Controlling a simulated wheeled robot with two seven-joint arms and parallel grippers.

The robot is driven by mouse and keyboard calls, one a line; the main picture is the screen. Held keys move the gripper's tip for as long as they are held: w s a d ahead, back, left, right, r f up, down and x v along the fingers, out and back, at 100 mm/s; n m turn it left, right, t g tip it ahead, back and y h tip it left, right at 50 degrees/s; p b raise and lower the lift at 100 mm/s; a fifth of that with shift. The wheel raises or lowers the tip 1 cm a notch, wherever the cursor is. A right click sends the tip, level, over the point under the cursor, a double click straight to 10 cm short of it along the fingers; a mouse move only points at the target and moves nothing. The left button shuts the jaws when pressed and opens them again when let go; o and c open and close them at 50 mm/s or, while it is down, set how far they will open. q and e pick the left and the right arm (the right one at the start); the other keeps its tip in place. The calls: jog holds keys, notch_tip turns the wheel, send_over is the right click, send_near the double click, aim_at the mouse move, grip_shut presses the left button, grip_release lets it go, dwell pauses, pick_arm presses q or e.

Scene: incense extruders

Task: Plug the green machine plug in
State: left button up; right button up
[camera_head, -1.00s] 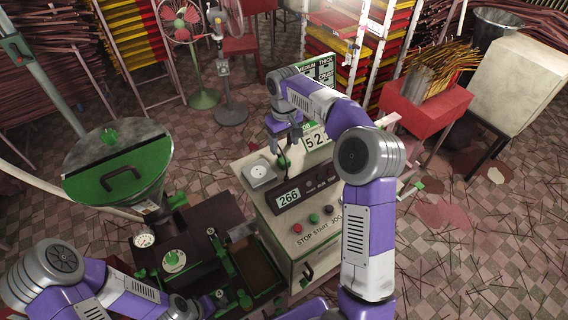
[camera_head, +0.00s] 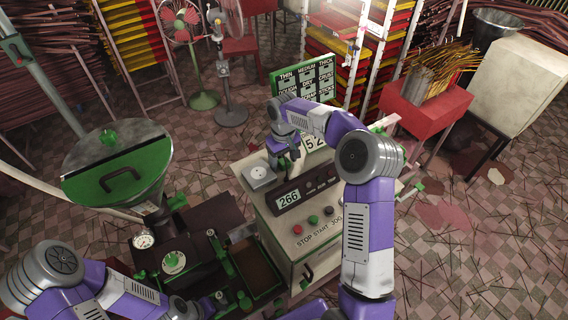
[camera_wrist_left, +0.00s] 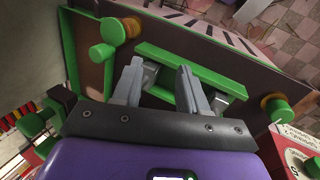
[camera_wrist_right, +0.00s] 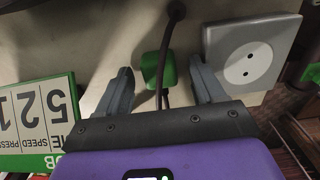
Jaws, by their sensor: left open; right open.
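The green plug (camera_wrist_right: 151,70) shows in the right wrist view on the machine's pale top, with a dark cord running past it. My right gripper (camera_wrist_right: 162,84) is open, its fingers on either side of the plug with gaps visible. In the head view my right gripper (camera_head: 285,160) hides most of the plug. My left gripper (camera_wrist_left: 158,82) is open and empty, near a green bar (camera_wrist_left: 195,74).
The control panel with a 266 display (camera_head: 289,199) and buttons lies in front of the socket. A number sign (camera_wrist_right: 38,115) stands close to my right gripper. A green-lidded hopper (camera_head: 117,175) stands at the left.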

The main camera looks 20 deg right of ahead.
aim_at(283, 160)
dwell(0.3)
jog(key=c, duration=1.1)
notch_tip(283, 160, up, 10)
jog(key=shift+p, duration=0.35)
